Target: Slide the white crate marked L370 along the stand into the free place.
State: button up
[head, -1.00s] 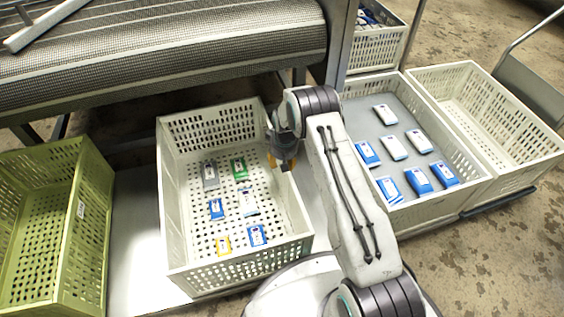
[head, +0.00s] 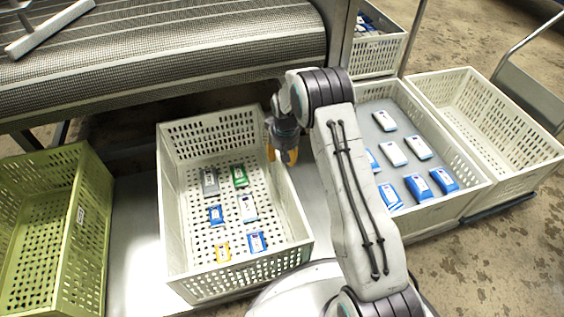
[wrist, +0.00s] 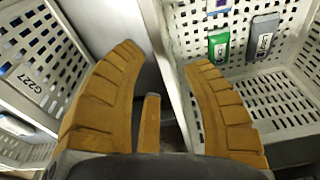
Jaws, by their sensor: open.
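A white perforated crate (head: 236,281) with several small packs in it stands mid-stand in the head view. I cannot read a mark on it, so I cannot confirm L370. My gripper (head: 282,156) is open and points down at this crate's right wall. In the wrist view my open fingers (wrist: 163,57) lie to either side of the crate's wall rim (wrist: 167,60); I cannot tell how deep they reach. Nothing is gripped. A bare place on the stand (head: 137,245) lies between this crate and the green crate (head: 92,235) on the left.
A white crate with blue-and-white packs (head: 462,191) stands to the right; the wrist view shows one marked G227 (wrist: 28,82). An empty white crate (head: 545,160) is farther right. A mesh conveyor (head: 170,65) overhangs behind. My arm hides part of the stand.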

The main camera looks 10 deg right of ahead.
jog(key=shift+s+r, duration=0.15)
jog(key=shift+r, duration=0.65)
jog(key=shift+s+r, duration=0.1)
jog(key=shift+r, duration=0.7)
